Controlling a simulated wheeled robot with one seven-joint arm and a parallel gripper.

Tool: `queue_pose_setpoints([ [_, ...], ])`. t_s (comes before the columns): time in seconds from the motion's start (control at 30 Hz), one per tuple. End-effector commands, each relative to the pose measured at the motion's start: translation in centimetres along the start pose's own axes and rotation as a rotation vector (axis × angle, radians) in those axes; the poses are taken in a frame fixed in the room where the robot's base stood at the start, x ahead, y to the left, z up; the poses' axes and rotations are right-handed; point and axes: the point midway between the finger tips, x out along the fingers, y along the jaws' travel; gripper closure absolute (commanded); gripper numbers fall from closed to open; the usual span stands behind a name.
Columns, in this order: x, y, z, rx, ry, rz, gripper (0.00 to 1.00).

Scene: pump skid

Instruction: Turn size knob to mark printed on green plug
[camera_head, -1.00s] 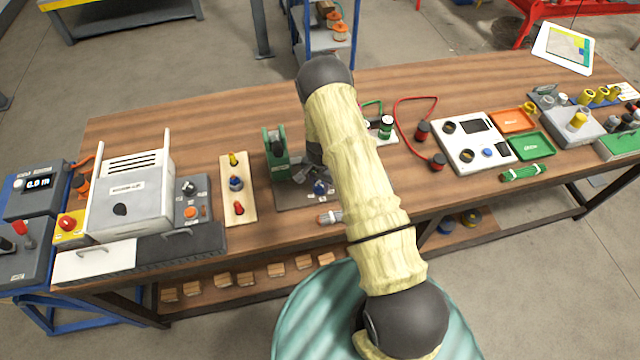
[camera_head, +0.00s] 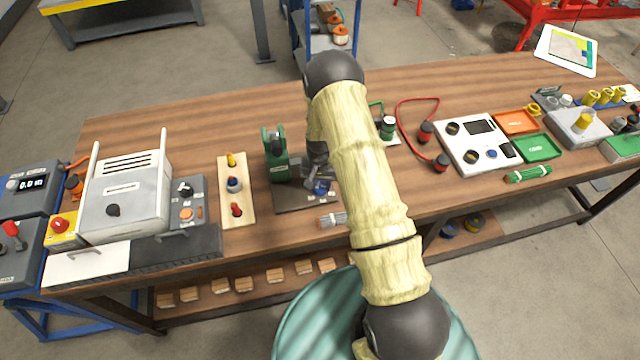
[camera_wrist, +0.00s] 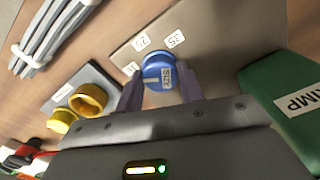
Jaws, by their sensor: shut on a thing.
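The blue size knob (camera_wrist: 156,70) sits on the grey-brown base plate (camera_wrist: 225,30) of the green crimp press (camera_wrist: 300,100). My gripper (camera_wrist: 160,84) is shut on the knob, with one finger on each side. A label on the knob's top reads like "SIZE". White marks near it read "25" and "35"; a third is partly hidden by a finger. In the head view the knob (camera_head: 322,187) is partly covered by my gripper (camera_head: 319,180). A green cylinder (camera_head: 388,127), possibly the green plug, stands behind my arm; its printed mark is unreadable.
A grey cable bundle (camera_head: 333,220) lies in front of the press (camera_head: 276,155). Yellow rings (camera_wrist: 88,98) sit on a small plate beside the knob in the wrist view. A wooden strip with coloured knobs (camera_head: 237,205) is left. A white panel (camera_head: 470,158) is right.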

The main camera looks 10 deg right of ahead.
Motion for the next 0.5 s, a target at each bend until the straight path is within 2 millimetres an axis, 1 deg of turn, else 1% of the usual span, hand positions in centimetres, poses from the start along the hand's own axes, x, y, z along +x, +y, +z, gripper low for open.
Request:
queue_pose_setpoints([
  [0.1, -0.11, -0.09, -0.05, -0.002, 0.002, -0.001, 0.85],
  [0.13, -0.11, -0.09, -0.06, -0.002, 0.002, -0.001, 0.59],
  [0.17, -0.11, -0.1, -0.06, -0.002, 0.002, -0.001, 0.53],
  [0.2, -0.11, -0.1, -0.05, -0.002, 0.002, -0.001, 0.45],
  [0.23, -0.1, -0.09, -0.05, -0.002, 0.002, -0.001, 0.41],
  [0.5, -0.06, -0.05, -0.02, -0.001, 0.001, 0.0, 0.41],
])
